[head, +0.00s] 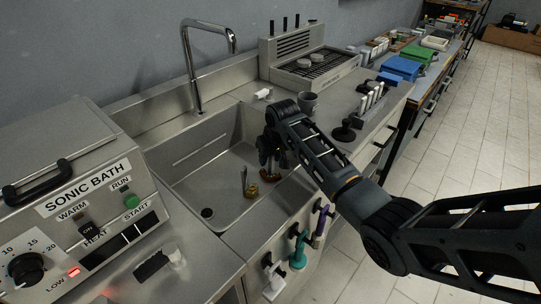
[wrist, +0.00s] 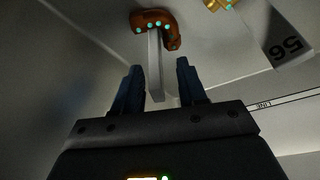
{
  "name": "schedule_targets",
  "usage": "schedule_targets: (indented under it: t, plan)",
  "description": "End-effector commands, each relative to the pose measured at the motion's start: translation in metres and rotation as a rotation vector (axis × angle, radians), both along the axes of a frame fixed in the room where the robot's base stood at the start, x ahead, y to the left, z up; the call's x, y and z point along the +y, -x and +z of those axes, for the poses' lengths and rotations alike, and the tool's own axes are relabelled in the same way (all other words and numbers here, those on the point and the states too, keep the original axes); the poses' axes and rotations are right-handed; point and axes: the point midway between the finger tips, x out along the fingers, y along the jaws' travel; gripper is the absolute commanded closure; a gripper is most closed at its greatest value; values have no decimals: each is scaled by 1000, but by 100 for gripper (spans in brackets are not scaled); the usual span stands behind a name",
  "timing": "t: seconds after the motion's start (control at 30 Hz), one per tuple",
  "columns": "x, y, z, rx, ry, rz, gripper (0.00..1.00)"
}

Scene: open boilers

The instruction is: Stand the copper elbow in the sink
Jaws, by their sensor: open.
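The copper elbow (wrist: 155,19) is a brown-orange curved piece with several green dots, ahead of my fingertips in the wrist view. A pale grey flat strip (wrist: 155,68) runs from it down between my fingers; I cannot tell whether it is fixed to the elbow. In the head view a small brownish piece, seemingly the elbow (head: 270,175), is on the sink floor under my gripper (head: 269,156). My gripper points down into the sink (head: 212,178), and its fingers also show in the wrist view (wrist: 158,85), open and apart from the elbow.
A brass piece (wrist: 214,4) with a tag (wrist: 287,42) lies nearby; it seems to be the tagged piece (head: 248,188) in the sink. The tap (head: 190,65) stands behind. The sonic bath (head: 75,205) is left, a dark cup (head: 308,102) right.

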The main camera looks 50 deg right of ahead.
Motion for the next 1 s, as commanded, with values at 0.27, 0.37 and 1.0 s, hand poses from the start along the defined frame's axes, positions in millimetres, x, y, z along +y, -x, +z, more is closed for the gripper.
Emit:
schedule_targets:
  t: [0.27, 0.37, 1.0]
  plan:
    - [2, 4, 27, -3, -1, 1, 59]
    - [5, 11, 46, -4, 0, 1, 59]
    - [14, 39, 125, -1, 0, -1, 59]
